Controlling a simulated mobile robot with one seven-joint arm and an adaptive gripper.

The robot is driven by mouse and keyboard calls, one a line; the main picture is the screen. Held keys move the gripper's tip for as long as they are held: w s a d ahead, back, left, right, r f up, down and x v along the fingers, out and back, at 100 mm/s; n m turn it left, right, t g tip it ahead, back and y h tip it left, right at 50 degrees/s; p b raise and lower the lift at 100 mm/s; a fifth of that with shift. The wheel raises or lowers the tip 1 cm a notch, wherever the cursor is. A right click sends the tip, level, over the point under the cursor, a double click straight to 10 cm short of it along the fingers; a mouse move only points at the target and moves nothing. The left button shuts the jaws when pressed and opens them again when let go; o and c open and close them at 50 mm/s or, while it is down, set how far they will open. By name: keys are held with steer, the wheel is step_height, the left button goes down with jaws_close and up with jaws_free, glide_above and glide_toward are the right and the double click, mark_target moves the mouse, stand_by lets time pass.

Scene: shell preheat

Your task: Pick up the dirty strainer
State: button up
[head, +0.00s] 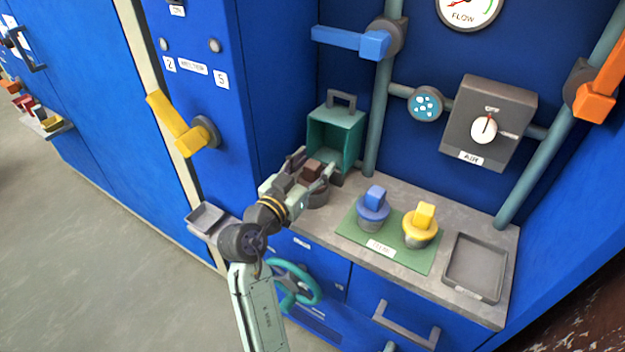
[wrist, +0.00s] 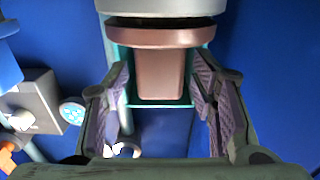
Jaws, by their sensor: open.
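The dirty strainer (head: 313,170) looks brown, with a block-shaped handle, and sits in a dark grey round holder (head: 317,192) on the grey counter. In the wrist view, its brown handle (wrist: 160,78) hangs from a brown disc below a pale grey ring (wrist: 160,7). My gripper (head: 312,166) is open around the handle, with one finger on each side. In the wrist view, the fingers (wrist: 164,98) show gaps to the handle on both sides. The strainer's lower part is hidden.
A teal open-fronted box (head: 338,118) stands just behind the strainer. A blue strainer (head: 373,205) and a yellow strainer (head: 421,225) stand on a green mat (head: 352,233). An empty grey tray (head: 476,267) lies at the right. A vertical pipe (head: 380,120) rises behind the counter.

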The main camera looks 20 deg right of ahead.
steer(key=shift+c, duration=0.2)
jaws_close()
stand_by(0.4)
